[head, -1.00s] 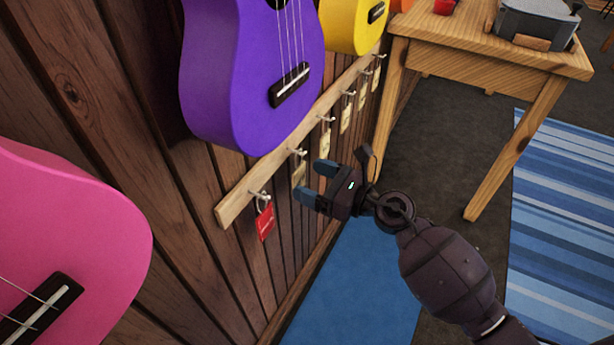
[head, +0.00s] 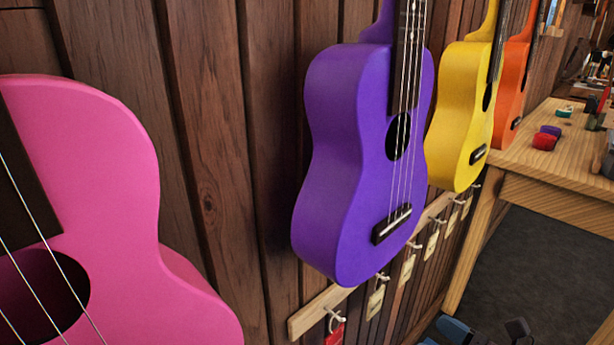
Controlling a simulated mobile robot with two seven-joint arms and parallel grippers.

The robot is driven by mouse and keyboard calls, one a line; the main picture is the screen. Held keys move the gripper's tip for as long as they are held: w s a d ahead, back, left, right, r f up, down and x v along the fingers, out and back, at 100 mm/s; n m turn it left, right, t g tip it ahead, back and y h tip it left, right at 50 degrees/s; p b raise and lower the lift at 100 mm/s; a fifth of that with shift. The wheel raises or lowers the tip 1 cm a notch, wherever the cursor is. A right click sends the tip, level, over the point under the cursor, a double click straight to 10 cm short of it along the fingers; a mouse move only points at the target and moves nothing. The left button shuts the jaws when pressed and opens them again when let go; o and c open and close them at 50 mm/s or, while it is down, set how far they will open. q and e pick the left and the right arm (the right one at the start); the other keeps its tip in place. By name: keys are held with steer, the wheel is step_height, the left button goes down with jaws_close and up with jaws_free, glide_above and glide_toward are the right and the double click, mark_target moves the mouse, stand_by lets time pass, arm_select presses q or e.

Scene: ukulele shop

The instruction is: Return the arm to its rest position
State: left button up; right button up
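My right gripper (head: 441,335) shows only in part at the bottom edge of the head view. The rest of my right arm is cut off by the frame. A red tag (head: 335,335) hangs on the nearest hook, partly cut off, left of the gripper and apart from it. My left gripper is not in view.
Pink (head: 95,150), purple (head: 340,150), yellow (head: 455,125) and orange (head: 511,85) ukuleles hang along the wooden wall. Pale tags (head: 376,301) hang on the other hooks. A wooden table (head: 540,165) with small items stands at the right. Dark floor (head: 530,265) is clear below it.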

steer(key=s+d+r+m+t+h+p, duration=0.15)
steer(key=s+r+m+h+p, duration=0.4)
steer(key=m, duration=0.75)
steer(key=s+d+r+m+t+h+p, duration=0.1)
steer(key=s+d+r+m+h+p, duration=0.2)
steer(key=s+m+p, duration=0.65)
arm_select(q)
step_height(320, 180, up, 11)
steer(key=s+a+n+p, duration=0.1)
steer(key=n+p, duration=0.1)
steer(key=p, duration=0.1)
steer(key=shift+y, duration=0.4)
arm_select(e)
steer(key=s+a+f+m+g+h, duration=0.1)
steer(key=s+f+m+g, duration=0.2)
steer(key=s+m, duration=0.4)
steer(key=s+a+f+m+g+h, duration=0.1)
steer(key=s+a+f+m+g, duration=0.1)
steer(key=s+m, duration=0.6)
steer(key=m+g, duration=0.1)
steer(key=m, duration=0.2)
steer(key=shift+s+f+m, duration=0.25)
steer(key=shift+f+m, duration=0.1)
steer(key=shift+f, duration=0.05)
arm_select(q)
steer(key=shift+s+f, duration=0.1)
